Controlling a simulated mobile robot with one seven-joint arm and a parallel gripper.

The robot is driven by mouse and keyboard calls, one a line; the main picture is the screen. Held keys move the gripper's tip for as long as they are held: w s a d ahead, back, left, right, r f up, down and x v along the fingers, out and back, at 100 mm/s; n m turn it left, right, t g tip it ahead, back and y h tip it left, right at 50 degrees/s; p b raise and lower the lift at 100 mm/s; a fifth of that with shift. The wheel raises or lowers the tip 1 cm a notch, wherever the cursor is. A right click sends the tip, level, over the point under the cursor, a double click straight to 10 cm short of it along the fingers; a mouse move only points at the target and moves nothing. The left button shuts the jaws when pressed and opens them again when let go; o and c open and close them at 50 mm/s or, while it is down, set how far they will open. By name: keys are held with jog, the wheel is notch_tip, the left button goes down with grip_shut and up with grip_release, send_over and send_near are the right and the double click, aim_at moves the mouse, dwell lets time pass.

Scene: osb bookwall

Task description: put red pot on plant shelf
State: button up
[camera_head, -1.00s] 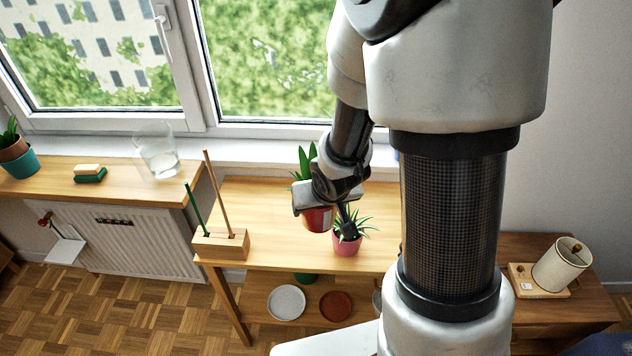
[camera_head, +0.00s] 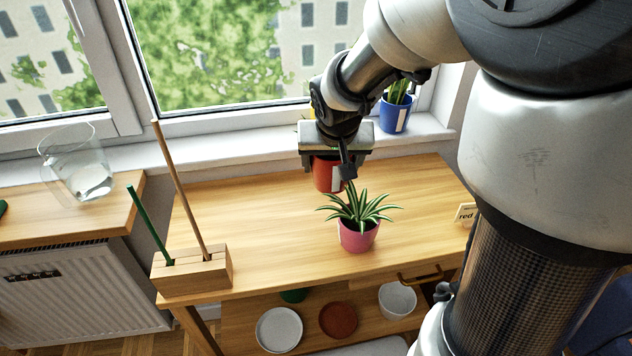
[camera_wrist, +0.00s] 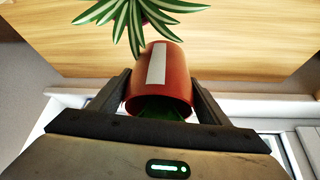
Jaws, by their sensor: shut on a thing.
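The red pot (camera_head: 326,176) is held in my gripper (camera_head: 337,163), over the back part of the wooden plant stand (camera_head: 250,205). In the wrist view the red pot (camera_wrist: 172,68) sits between both fingers of my gripper (camera_wrist: 160,92), with a pale label on its side. Whether the pot touches the top cannot be told. A pink pot with a spiky plant (camera_head: 358,235) stands just in front of it.
A blue pot (camera_head: 395,114) stands on the windowsill at the back right. A wooden block with upright sticks (camera_head: 195,270) is at the left front. A sign reading "red" (camera_head: 465,213) is at the right. Saucers (camera_head: 279,329) lie on the lower shelf.

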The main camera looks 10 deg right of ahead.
notch_tip(320, 180, down, 10)
jog(key=b, duration=0.3)
jog(key=shift+w, duration=0.1)
jog(key=shift+f+b, duration=0.15)
jog(key=shift+b, duration=0.15)
jog(key=o, duration=1.4)
